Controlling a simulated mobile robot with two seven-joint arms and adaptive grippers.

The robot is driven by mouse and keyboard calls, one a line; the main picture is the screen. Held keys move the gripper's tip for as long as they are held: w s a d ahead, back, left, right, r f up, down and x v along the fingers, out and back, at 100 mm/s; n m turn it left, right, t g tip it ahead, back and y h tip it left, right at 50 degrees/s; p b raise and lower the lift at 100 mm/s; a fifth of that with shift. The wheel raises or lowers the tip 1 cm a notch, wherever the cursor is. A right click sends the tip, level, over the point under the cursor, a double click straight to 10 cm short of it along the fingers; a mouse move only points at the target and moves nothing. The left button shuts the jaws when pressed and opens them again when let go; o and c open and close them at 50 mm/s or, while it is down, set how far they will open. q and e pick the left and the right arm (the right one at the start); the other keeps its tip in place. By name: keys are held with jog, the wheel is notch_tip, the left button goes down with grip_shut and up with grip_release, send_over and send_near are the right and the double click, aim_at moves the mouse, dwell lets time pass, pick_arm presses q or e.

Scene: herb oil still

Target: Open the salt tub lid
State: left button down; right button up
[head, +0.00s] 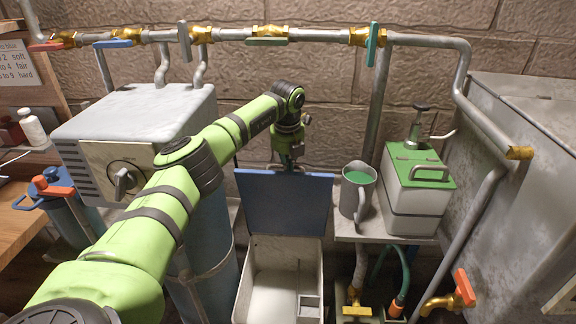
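The salt tub (240,290) is a pale box low in the middle of the head view. Its blue lid (287,205) stands raised at the back of the tub, and the pale inside shows, with a small divided compartment at the right. My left gripper (289,163) points down at the top edge of the raised lid. Its fingertips are small and partly hidden by the lid's edge, so I cannot tell whether they are open or shut, or touching the lid. My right gripper is not in view.
A grey shelf (375,233) right of the lid holds a metal jug (357,192) of green liquid and a white pump canister (413,212) with a green top. A grey machine (135,118) stands left. Pipes with valves (268,35) cross the wall behind.

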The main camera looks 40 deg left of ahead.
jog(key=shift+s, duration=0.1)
pick_arm(q)
jog(key=shift+r, duration=0.2)
jog(key=shift+w+r, duration=0.15)
jog(key=shift+r, duration=0.2)
notch_tip(320, 180, up, 11)
jog(key=s+d, duration=0.1)
jog(key=s, duration=0.1)
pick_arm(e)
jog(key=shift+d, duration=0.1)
pick_arm(q)
jog(key=shift+f, duration=0.1)
